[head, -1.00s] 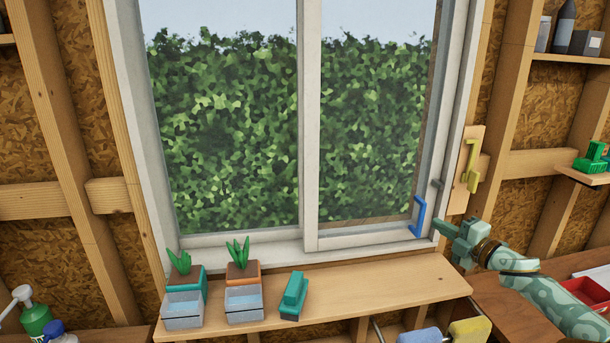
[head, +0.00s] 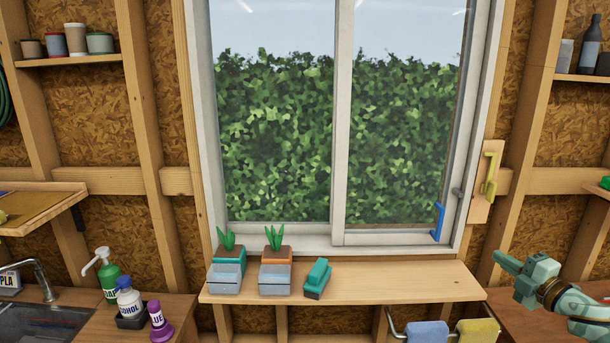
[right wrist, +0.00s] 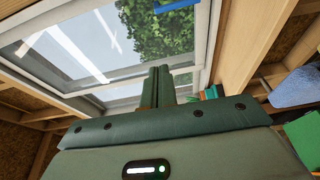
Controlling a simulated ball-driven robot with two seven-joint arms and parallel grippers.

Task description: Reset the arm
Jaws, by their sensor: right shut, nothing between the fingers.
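My right gripper (head: 503,261) is at the right of the head view, shut and empty, right of the sill shelf and in front of the bench on the right. It is apart from the window's blue handle (head: 438,222). In the right wrist view its two fingers (right wrist: 158,86) lie together, pointing toward the window. The blue handle shows in part at the top of that view (right wrist: 172,5). My left gripper is not in view.
The window (head: 341,120) is behind a wooden shelf (head: 390,282) bearing two potted plants and a teal block (head: 317,276). Cloths (head: 428,333) hang below it. Bottles (head: 128,298) stand by the sink at left. A yellow hook (head: 490,175) is on the wall.

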